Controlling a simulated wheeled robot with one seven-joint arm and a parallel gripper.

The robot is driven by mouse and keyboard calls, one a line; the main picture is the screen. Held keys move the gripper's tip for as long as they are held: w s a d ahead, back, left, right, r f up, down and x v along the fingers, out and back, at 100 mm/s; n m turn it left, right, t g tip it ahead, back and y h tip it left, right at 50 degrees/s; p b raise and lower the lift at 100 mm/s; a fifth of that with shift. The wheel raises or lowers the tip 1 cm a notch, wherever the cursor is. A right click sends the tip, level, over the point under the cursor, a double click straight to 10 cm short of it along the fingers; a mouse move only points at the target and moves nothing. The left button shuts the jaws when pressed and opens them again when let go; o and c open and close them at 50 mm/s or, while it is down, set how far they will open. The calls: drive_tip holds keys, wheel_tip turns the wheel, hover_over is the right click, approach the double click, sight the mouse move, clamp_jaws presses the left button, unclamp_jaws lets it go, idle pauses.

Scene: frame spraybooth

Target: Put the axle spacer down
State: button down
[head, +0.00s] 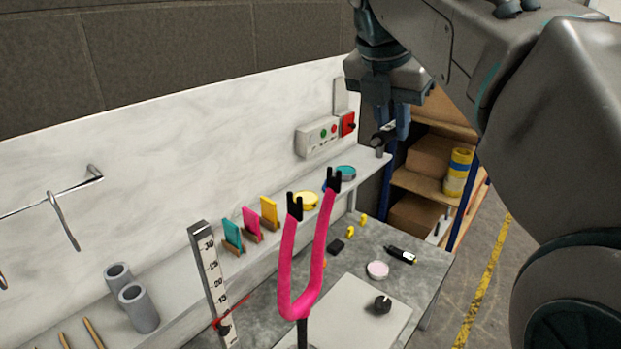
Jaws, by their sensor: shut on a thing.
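My gripper (393,124) is at the upper middle of the head view, pointing down. It is shut on a small dark cylindrical piece, the axle spacer (382,136), which is partly hidden by the fingers. The gripper and spacer show in front of the wall and the right end of the shelf, seemingly above them. The grey worktop (355,262) lies lower in the view. A pale square board (345,318) rests on it with a dark round knob-like piece (382,304) on top.
A pink fork (301,300) with black tips stands upright in front. Grey tubes (138,308), coloured cards (250,224) and paint tins (306,200) line the shelf. A rack (425,185) stands right.

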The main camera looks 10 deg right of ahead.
drive_tip(key=shift+s+a, duration=0.2)
drive_tip(key=shift+s, duration=0.1)
drive_tip(key=w+a+f+p, duration=0.2)
drive_tip(key=w+a+f, duration=0.1)
drive_tip(key=a+f, duration=0.7)
drive_tip(key=shift+w+a+f, duration=0.2)
drive_tip(key=shift+w+a, duration=0.1)
drive_tip(key=shift+a, duration=0.15)
drive_tip(key=shift+f, duration=0.15)
drive_tip(key=shift+f, duration=0.25)
drive_tip(key=c, duration=1.7)
unclamp_jaws()
drive_tip(key=o, duration=0.4)
